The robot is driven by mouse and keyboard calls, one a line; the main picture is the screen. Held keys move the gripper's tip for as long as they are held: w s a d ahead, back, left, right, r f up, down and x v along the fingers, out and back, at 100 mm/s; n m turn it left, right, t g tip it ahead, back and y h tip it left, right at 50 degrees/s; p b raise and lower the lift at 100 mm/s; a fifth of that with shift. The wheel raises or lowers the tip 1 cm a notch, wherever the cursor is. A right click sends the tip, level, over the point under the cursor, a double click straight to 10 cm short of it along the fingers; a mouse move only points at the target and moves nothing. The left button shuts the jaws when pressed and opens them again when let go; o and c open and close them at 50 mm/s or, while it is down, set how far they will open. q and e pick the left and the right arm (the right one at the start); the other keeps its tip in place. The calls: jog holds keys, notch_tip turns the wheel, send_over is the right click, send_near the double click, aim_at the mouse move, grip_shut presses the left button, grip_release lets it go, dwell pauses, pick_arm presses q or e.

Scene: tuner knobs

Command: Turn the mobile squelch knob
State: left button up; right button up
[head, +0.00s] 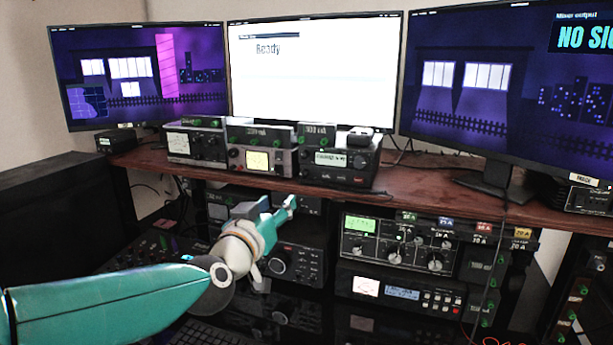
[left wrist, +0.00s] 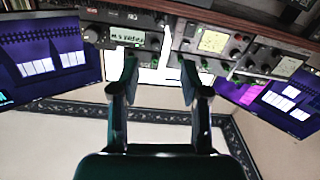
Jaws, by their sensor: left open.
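No label reading mobile squelch is legible, so I cannot tell which knob it is. Candidate radio units are a black unit with a small lit display (head: 345,160) on the shelf, a grey unit with a yellow meter (head: 257,160) beside it, and a black unit with a large round knob (head: 280,262) below the shelf. My left gripper (head: 279,208) is open and empty, in front of the shelf edge. In the left wrist view, which is upside down, its open fingers (left wrist: 159,72) point toward the display unit (left wrist: 127,37) and meter unit (left wrist: 213,41). My right gripper is not in view.
A wooden shelf (head: 420,187) carries the small units and several monitors, including a white one reading Ready (head: 313,75). Under it, at right, stand a rack unit with several knobs (head: 400,243) and a unit with a blue display (head: 402,293). A keyboard (head: 200,333) lies low down.

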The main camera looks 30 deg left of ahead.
aim_at(303, 175)
pick_arm(q)
jog(key=p+x, duration=0.1)
jog(key=x, duration=1.5)
jog(key=shift+f, duration=0.1)
grip_shut()
